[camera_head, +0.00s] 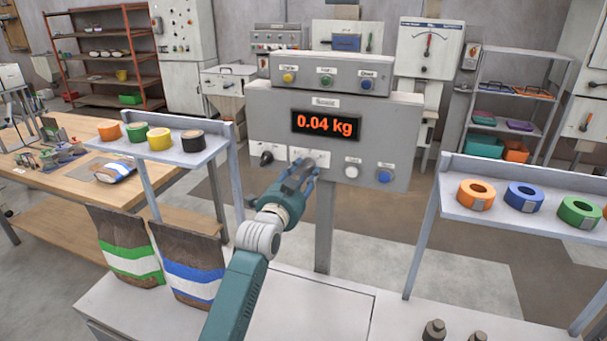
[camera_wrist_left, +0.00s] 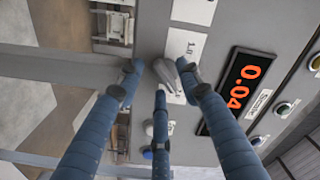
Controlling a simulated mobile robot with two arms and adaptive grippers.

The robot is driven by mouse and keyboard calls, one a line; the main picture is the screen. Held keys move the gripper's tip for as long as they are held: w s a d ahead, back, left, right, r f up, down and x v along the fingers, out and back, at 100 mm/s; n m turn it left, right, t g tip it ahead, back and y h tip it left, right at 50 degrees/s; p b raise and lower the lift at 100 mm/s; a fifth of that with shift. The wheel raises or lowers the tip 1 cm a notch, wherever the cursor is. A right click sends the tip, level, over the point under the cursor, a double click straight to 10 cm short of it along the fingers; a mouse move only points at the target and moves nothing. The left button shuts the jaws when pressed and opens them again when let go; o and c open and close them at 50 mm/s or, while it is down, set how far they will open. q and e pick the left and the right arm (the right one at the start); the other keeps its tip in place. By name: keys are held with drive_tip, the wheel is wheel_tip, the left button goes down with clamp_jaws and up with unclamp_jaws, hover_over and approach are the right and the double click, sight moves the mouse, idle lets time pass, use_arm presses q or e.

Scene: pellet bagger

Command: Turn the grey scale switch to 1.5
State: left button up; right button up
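The grey scale switch (camera_wrist_left: 168,74) sits on a white label (camera_wrist_left: 190,46) on the scale panel (camera_head: 276,110). The label print looks like "1.0", but it is small, and I cannot tell the switch's exact setting. My left gripper (camera_head: 303,172) is in front of the panel, below the display (camera_head: 326,125) reading 0.04 kg. In the left wrist view its blue fingers (camera_wrist_left: 160,72) are spread apart around the switch, with a gap on at least one side. In the head view the fingers mostly hide the switch. My right gripper is out of view.
A black knob (camera_head: 266,158) is left of the gripper; a white knob (camera_head: 351,171) and blue button (camera_head: 384,176) are to its right. Two pellet bags (camera_head: 127,247) (camera_head: 189,262) stand below. Tape shelves flank the panel, the left one (camera_head: 193,153) close by.

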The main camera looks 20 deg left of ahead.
use_arm(q)
clamp_jaws()
drive_tip(key=shift+n, duration=0.3)
drive_tip(key=n+p, duration=0.1)
drive_tip(key=n, duration=0.3)
drive_tip(key=shift+d+r+n+p, duration=0.1)
drive_tip(key=shift+d+n+p, duration=0.05)
drive_tip(key=shift+n+p, duration=0.2)
drive_tip(key=shift+d+n+p, duration=0.15)
drive_tip(key=shift+n+p, duration=0.55)
drive_tip(key=shift+n, duration=1.55)
drive_tip(key=shift+o, duration=0.8)
unclamp_jaws()
